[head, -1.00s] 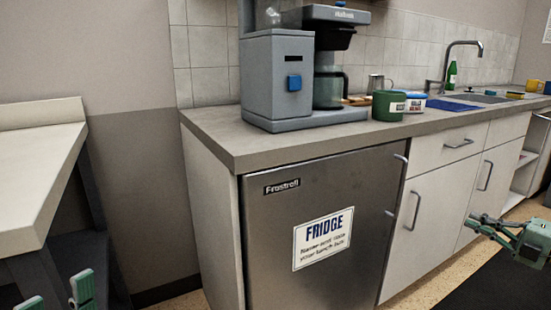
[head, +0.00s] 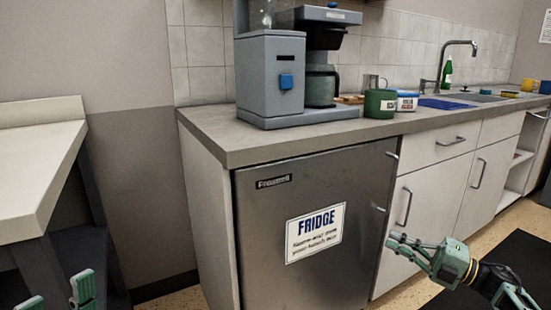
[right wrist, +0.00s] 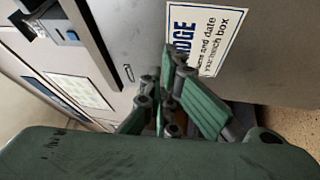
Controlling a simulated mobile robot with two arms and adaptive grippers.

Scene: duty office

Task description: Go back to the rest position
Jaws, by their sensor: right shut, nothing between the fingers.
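My right gripper (head: 394,243) is in front of the cupboard door right of the fridge, its fingers pointing left. It is shut with nothing in it. In the right wrist view its green-padded fingers (right wrist: 172,92) show with the fridge sign behind them. My left gripper (head: 57,296) shows only as two green fingertips at the bottom left edge. They stand apart, with nothing seen between them. The rest of the left arm is out of view.
A closed steel fridge (head: 262,225) with a sign (head: 315,233) stands under the counter (head: 225,140). On the counter are a coffee machine (head: 272,80), a green mug (head: 380,103) and a sink (head: 480,97). A pale table (head: 35,165) is at left. A dark mat (head: 500,262) lies on the floor.

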